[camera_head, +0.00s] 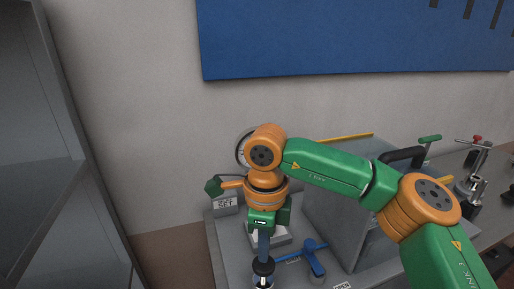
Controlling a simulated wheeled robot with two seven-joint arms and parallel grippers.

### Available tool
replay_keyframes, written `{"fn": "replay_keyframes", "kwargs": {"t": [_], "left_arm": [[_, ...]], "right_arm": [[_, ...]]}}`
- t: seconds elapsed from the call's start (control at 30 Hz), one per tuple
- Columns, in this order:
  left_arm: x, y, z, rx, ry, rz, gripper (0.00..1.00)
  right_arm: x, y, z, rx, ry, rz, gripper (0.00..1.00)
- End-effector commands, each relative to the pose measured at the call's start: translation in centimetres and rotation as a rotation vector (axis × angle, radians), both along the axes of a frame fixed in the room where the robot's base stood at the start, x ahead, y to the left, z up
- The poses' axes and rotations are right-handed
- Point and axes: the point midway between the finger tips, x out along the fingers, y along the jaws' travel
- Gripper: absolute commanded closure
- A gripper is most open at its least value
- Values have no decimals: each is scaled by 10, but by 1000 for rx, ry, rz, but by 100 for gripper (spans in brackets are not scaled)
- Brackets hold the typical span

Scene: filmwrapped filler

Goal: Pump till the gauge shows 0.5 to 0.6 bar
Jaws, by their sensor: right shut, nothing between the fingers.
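My right gripper (264,246) points down from its green and orange arm, shut and empty. Its tip is directly above or against a black round knob (263,267) near the bottom edge; I cannot tell whether they touch. A round gauge (240,150) stands behind my wrist. Only part of its rim shows, so its needle and reading are hidden. A blue lever (314,258) sits just right of the gripper, with a label reading OPEN (342,286) in front of it. My left gripper is not in view.
A sign (225,204) with the word SET stands left of my wrist. A grey panel (335,215) rises on the right. A metal device with a red knob (477,139) stands far right. A grey cabinet (40,150) fills the left side.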

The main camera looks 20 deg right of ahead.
Motion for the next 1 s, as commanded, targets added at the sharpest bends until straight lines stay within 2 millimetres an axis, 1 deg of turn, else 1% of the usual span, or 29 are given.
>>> {"fn": "replay_keyframes", "kwargs": {"t": [0.17,0.27,0.7,0.87,1.0], "left_arm": [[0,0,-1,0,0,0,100],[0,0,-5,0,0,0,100],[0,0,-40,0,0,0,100],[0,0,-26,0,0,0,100],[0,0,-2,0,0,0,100]], "right_arm": [[0,0,-1,0,0,0,100],[0,0,-6,0,0,0,100],[0,0,-47,0,0,-1,100],[0,0,-32,0,-1,-1,100],[0,0,-4,0,0,0,100]]}}
